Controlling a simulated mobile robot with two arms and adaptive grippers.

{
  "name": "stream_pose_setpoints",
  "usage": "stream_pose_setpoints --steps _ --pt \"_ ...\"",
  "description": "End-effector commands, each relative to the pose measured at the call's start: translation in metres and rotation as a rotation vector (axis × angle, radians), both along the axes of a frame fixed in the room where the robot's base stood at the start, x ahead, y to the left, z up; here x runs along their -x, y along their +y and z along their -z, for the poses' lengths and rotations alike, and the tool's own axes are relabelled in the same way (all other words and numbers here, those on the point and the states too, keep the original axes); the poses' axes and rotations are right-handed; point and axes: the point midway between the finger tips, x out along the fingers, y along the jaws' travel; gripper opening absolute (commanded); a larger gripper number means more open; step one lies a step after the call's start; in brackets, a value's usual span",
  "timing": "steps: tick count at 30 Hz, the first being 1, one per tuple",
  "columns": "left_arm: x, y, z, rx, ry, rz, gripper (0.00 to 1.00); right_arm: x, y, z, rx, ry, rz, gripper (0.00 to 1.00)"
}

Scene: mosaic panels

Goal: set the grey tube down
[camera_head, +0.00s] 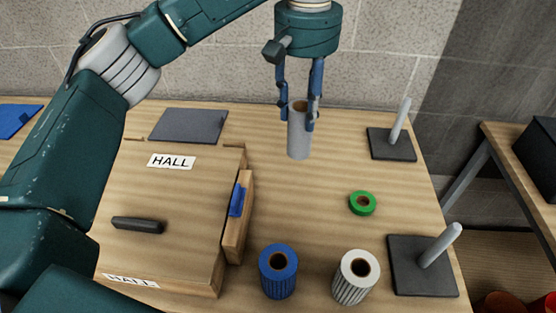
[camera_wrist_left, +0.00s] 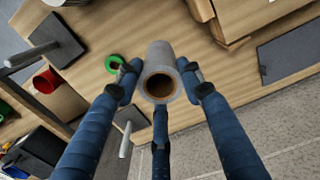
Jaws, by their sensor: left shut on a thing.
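The grey tube (camera_head: 299,139) is a plain upright cylinder with a brown inner wall. My left gripper (camera_head: 304,112) is shut on it near its top end, coming from above. In the left wrist view the tube (camera_wrist_left: 160,72) sits between the fingers of my left gripper (camera_wrist_left: 163,90), with its open end facing the camera. The tube is over the back middle of the wooden table (camera_head: 325,200); I cannot tell whether its lower end touches the top. My right gripper is not in view.
A wooden box labelled HALL (camera_head: 190,200) stands to the left. A blue ribbed roll (camera_head: 278,280), a striped white roll (camera_head: 352,290) and a green ring (camera_head: 362,204) are in front. Two dark stands with pegs (camera_head: 392,150) (camera_head: 410,275) line the right edge. Table around the tube is clear.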

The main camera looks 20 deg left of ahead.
Motion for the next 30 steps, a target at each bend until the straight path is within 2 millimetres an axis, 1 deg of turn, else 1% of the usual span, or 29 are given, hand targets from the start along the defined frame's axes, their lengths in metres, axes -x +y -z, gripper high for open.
stream_pose_setpoints --steps 1,6,12,15,18,23,30 --pt "0.002 0.000 0.015 0.002 0.008 0.002 0.04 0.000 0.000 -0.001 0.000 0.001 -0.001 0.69" --pt "0.002 0.000 0.061 0.002 0.010 0.001 0.04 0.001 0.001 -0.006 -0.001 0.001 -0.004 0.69" --pt "0.002 0.001 0.109 -0.001 0.006 -0.003 0.04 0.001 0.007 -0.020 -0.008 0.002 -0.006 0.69" --pt "0.002 0.001 0.128 0.000 0.005 -0.001 0.04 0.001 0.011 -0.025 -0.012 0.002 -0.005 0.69" --pt "0.001 0.001 0.139 0.001 0.003 -0.001 0.04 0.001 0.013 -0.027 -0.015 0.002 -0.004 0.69" --pt "0.001 0.001 0.150 -0.001 0.002 -0.001 0.04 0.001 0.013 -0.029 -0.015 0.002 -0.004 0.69" --pt "0.001 0.001 0.180 0.000 0.003 -0.001 0.04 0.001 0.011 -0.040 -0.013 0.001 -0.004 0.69"
